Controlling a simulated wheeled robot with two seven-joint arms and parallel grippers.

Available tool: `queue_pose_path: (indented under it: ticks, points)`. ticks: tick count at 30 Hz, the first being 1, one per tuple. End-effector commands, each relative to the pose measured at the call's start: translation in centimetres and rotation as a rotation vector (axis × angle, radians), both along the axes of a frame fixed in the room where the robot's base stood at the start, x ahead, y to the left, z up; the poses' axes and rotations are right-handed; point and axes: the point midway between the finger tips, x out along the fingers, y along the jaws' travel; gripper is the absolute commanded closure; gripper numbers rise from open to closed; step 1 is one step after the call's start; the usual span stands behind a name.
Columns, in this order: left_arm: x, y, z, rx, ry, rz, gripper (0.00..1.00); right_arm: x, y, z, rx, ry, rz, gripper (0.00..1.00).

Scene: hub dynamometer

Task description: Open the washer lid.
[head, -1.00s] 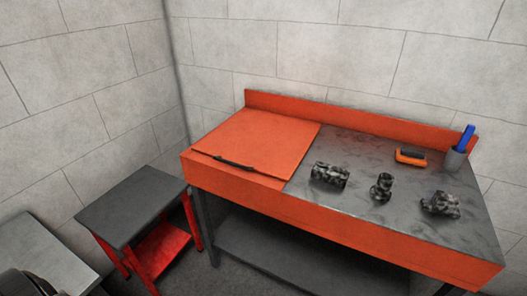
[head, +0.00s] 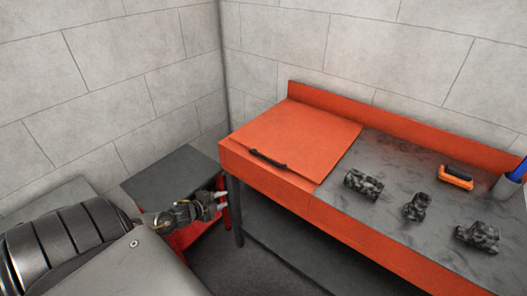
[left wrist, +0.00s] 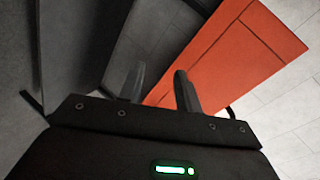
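The washer is an orange bench-like unit with a flat orange lid (head: 305,127) on its left half. The lid lies shut, with a black bar handle (head: 267,158) near its front edge. My left gripper (head: 223,200) is in front of the washer's left front corner, lower than the lid and apart from it. Its two fingers stand apart with nothing between them in the left wrist view (left wrist: 160,88). An orange surface of the washer (left wrist: 235,50) shows beyond the fingers there. My right gripper is in neither view.
Dark mottled parts (head: 363,184) lie on the washer's grey right top (head: 385,150), with an orange-handled brush (head: 456,177) and a grey cup (head: 506,187) behind. Block walls close the corner behind.

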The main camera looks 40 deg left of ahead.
Motion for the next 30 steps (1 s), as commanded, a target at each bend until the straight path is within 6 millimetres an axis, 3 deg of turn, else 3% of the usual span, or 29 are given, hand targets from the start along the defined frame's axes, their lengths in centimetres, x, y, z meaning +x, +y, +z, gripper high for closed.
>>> queue_pose_path:
  ticks: [1,3,6,9,12,20,30]
  points:
    - [1.7,-0.5,5.2,0.054,-0.063,-0.092,0.66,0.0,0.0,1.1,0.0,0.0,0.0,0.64]
    - [3.2,-1.8,10.4,0.114,-0.14,-0.205,0.66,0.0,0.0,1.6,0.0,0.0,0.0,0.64]
    - [4.3,-3.8,15.7,0.175,-0.217,-0.325,0.66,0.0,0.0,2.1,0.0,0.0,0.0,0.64]
    - [4.6,-5.1,18.5,0.208,-0.262,-0.394,0.66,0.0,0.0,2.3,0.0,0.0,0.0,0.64]
    - [4.7,-5.7,19.6,0.222,-0.281,-0.424,0.66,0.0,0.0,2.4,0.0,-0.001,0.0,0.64]
    - [5.4,-5.9,19.7,0.223,-0.286,-0.425,0.66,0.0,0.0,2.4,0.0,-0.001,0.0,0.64]
    - [10.0,-7.8,19.1,0.221,-0.289,-0.423,0.66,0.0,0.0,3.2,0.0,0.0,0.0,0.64]
